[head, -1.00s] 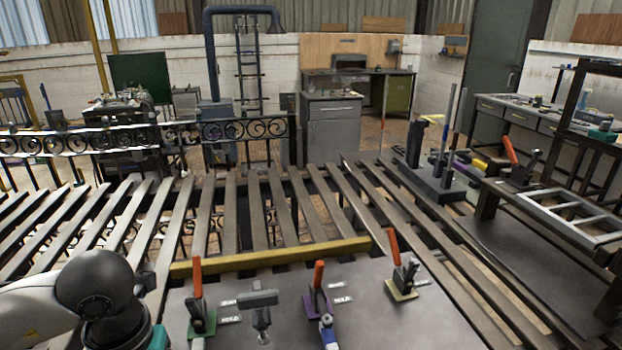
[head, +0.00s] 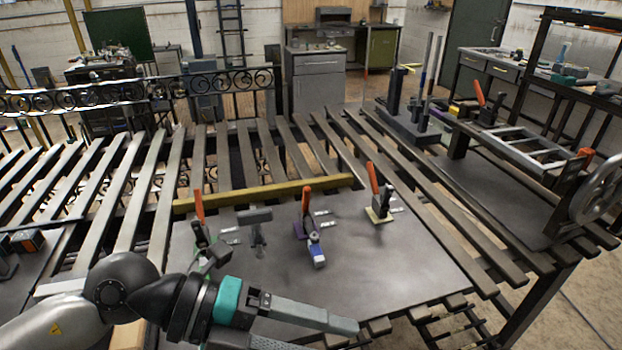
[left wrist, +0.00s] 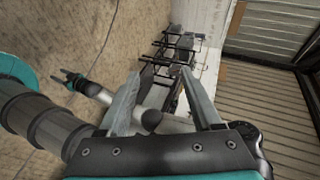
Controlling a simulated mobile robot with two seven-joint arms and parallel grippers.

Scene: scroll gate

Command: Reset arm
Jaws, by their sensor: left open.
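My left arm comes in from the lower left in the head view. Its gripper (head: 318,334) is low over the near edge of the dark metal plate (head: 370,265), pointing right. In the left wrist view the two fingers (left wrist: 160,75) stand wide apart with nothing between them. A smaller arm end with a teal band and a dark pronged gripper (left wrist: 68,79) shows at the upper left of that view. It looks like my right gripper, but it is too small to tell its jaws. No right arm shows in the head view.
Red-handled clamps (head: 199,210), (head: 306,205), (head: 375,190) and a grey clamp (head: 256,222) stand on the plate. A yellow bar (head: 265,192) lies along its far edge. A slatted table surrounds it. A handwheel (head: 597,190) is at the right.

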